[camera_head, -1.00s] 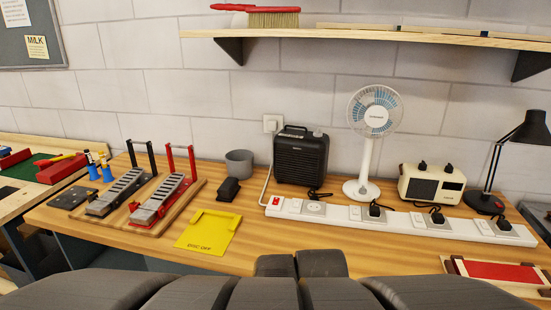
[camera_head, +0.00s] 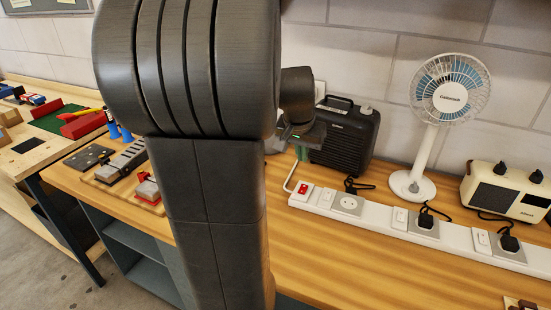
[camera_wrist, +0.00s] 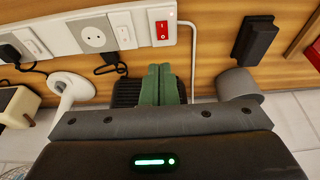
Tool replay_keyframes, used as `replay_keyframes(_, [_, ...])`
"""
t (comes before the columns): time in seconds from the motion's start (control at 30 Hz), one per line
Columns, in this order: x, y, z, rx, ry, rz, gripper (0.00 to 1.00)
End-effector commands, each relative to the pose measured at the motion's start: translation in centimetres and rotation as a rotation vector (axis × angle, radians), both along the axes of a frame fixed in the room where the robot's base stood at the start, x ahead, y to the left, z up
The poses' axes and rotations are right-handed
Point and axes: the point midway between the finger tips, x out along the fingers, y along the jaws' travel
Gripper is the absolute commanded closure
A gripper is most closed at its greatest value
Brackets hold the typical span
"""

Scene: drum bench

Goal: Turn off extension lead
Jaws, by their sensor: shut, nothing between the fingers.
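The extension lead (camera_head: 383,219) is a long white strip along the bench, with several sockets and small switches. Its red rocker switch (camera_head: 303,189) is at the left end, and it shows in the wrist view (camera_wrist: 162,30) near the top middle. I cannot tell which way the rocker is set. My gripper (camera_wrist: 162,70) has its green fingers shut together and empty. In the wrist view the fingertips are just below the red switch, apart from it. In the head view my gripper is partly hidden behind my arm, above the strip's left end.
A black speaker-like box (camera_head: 346,140) stands behind the strip's left end, with a white fan (camera_head: 428,150) and cream radio (camera_head: 505,190) to its right. A grey cup (camera_wrist: 237,84) and black block (camera_wrist: 255,40) are to the gripper's right in the wrist view.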

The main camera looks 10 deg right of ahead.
Motion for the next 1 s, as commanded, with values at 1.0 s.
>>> replay_keyframes(1.0, [2.8, -2.4, -7.5, -0.004, 0.001, -0.010, 1.00])
